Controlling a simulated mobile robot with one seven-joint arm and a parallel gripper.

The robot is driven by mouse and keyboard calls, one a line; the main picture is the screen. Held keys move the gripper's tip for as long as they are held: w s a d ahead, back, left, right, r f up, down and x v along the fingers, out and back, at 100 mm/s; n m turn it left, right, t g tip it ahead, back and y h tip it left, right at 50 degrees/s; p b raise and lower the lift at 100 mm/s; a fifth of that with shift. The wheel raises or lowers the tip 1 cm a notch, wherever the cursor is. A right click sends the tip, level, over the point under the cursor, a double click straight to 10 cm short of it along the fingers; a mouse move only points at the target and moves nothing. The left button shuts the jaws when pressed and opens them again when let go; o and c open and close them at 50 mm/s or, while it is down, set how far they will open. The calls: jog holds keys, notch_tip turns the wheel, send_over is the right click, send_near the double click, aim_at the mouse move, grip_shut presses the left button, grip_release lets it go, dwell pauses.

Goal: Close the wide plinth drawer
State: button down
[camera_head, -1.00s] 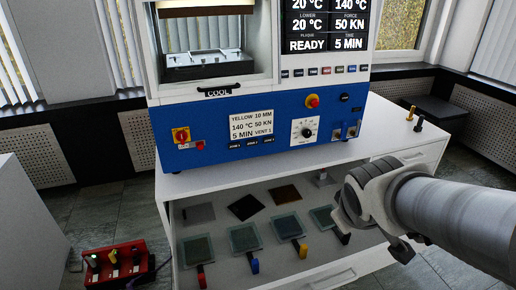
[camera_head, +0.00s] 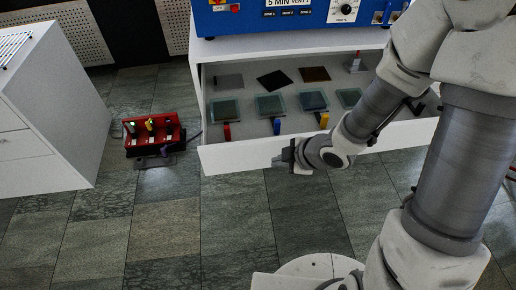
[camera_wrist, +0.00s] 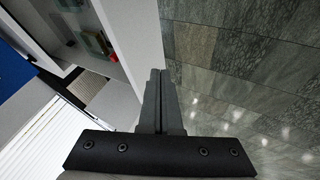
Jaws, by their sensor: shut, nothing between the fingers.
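The wide plinth drawer (camera_head: 235,159) is pulled out under the bench of the blue press. Its white front panel faces me, and my arm hides part of its right side. Inside lie several square plates with coloured tabs and some flat dark and grey sheets. My gripper (camera_head: 277,161) is shut and empty, in front of the drawer front, left of its middle. In the wrist view the closed fingers (camera_wrist: 160,92) point along the drawer front (camera_wrist: 118,42), with floor to their right. I cannot tell whether they touch the panel.
A red box (camera_head: 155,134) with coloured handles sits on the floor left of the drawer. A white cabinet (camera_head: 60,125) stands further left. The blue press (camera_head: 270,22) is above the drawer. The tiled floor (camera_head: 230,225) in front is clear.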

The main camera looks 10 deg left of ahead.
jog(key=b, duration=0.4)
send_near(250, 158)
notch_tip(250, 158, down, 4)
jog(key=a, duration=0.2)
jog(key=shift+w, duration=0.8)
jog(key=shift+r, duration=0.1)
